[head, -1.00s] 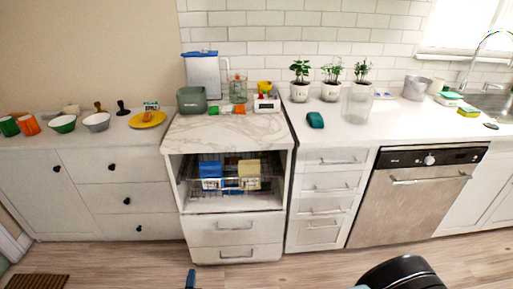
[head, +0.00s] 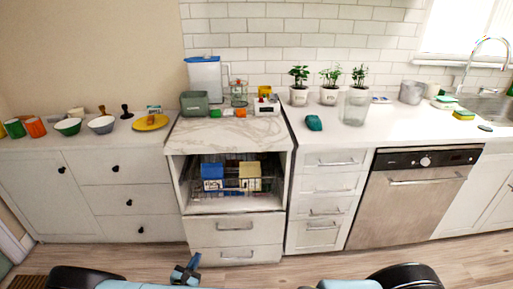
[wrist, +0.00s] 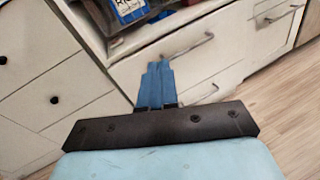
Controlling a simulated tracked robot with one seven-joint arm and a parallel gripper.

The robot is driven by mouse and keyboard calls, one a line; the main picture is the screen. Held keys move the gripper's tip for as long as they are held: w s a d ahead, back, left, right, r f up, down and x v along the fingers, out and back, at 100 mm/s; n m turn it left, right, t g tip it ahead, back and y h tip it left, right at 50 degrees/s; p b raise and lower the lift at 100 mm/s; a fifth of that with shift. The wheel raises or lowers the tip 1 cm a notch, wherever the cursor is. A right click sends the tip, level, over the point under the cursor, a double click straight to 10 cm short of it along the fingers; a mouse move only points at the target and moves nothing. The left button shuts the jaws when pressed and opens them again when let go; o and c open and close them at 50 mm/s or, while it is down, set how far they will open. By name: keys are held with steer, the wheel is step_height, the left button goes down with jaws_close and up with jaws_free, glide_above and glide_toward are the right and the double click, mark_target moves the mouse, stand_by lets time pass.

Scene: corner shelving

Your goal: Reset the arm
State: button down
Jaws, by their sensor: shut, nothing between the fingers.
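My gripper (head: 187,268) shows at the bottom of the head view, low in front of the drawers under the open shelf. In the wrist view its blue fingers (wrist: 157,84) are together with nothing between them. They point toward the white drawer fronts (wrist: 175,55). My light blue and black arm links run along the bottom edge of the head view.
The open shelf unit (head: 237,200) holds a wire rack with a blue box (head: 212,175) and a yellowish box (head: 250,173). Bowls, a pitcher (head: 204,75), potted plants and a glass vase (head: 356,105) stand on the counters. A dishwasher (head: 412,200) is at right. Wooden floor lies in front.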

steer(key=w+d+r+m+g+h, duration=0.3)
steer(key=w+d+r+m+g, duration=0.15)
steer(key=r, duration=0.45)
steer(key=w+d+r+m+g+h, duration=0.35)
steer(key=d+r+m, duration=0.25)
steer(key=r, duration=0.3)
steer(key=s+d+r+m+g+y, duration=0.1)
steer(key=d+r+m+g+y, duration=0.75)
steer(key=d+r, duration=1.5)
steer(key=s+d+r+m+t+y, duration=0.1)
steer(key=s+d+r+m+t, duration=0.1)
steer(key=s+d+r+m, duration=0.4)
steer(key=s+d+r+m+t+y, duration=0.1)
steer(key=s+d+r+m+t, duration=0.2)
steer(key=s+d+r+m, duration=0.3)
steer(key=shift+s+r+t, duration=0.35)
steer(key=shift+s+r, duration=2.25)
steer(key=shift+s, duration=1.55)
